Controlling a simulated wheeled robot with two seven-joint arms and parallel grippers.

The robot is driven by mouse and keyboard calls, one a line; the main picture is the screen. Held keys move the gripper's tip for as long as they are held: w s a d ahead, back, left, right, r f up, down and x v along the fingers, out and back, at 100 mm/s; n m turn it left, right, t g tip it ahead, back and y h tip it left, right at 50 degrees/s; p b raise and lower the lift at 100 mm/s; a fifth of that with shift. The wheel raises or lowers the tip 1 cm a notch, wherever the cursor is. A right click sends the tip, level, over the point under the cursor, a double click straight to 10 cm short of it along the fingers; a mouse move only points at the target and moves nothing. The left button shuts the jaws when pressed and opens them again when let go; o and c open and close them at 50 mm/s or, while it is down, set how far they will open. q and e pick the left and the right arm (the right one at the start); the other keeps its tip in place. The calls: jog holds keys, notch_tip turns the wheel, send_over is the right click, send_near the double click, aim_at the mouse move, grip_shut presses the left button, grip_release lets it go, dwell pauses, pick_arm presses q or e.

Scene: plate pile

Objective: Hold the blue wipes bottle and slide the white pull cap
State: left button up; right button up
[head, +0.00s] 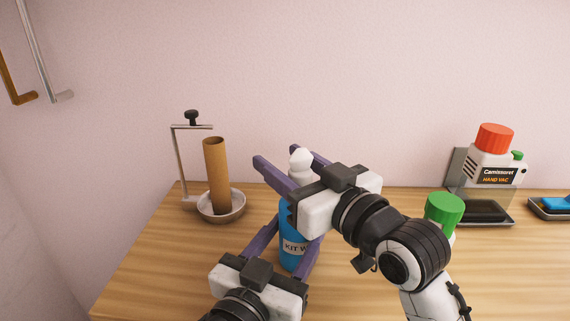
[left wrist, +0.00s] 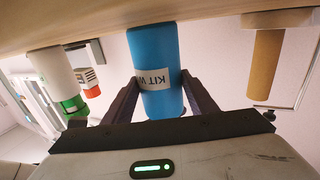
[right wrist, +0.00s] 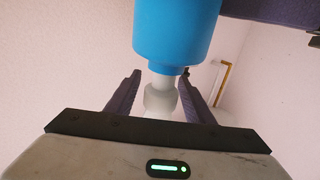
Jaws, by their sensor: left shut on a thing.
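The blue wipes bottle (head: 287,218) stands upright on the wooden table, its label partly hidden. My left gripper (head: 293,236) is shut on its body; the left wrist view shows the bottle (left wrist: 155,60) between both fingers. The white pull cap (head: 300,161) is on top of the bottle. My right gripper (head: 277,156) is open at cap height, with one finger on each side of the cap. In the right wrist view, the cap (right wrist: 161,98) sits between the fingers with gaps on both sides. My right gripper hides part of the bottle's upper body.
A cardboard tube (head: 216,175) stands in a bowl-like holder (head: 222,217) to the left. A green-capped bottle (head: 444,209) is partly behind my right arm. The table's front left is clear.

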jog(key=shift+f, duration=0.1)
jog(key=v, duration=1.2)
pick_arm(q)
jog(key=o, duration=1.4)
